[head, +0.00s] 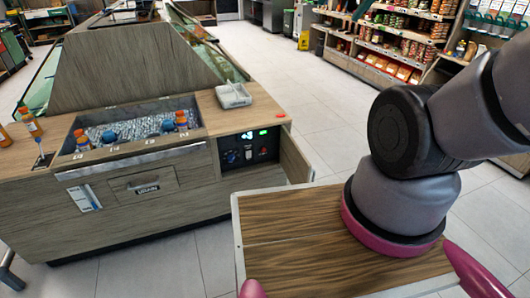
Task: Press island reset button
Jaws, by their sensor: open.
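A wood-finished island stands at the left, its front panel (180,200) facing me. A dark control panel (262,158) is set into the right part of its front. It shows a small green light and several small knobs or buttons. I cannot tell which one is the reset button. A small red piece (282,116) lies at the right edge of the countertop above the panel. My arm's thick links fill the right side of the head view. My gripper is not in view.
A sunken ice bin (150,127) on the island holds several bottles. Stocked shelves (400,40) stand at the back right. Tiled floor (320,110) is clear between the island and the shelves.

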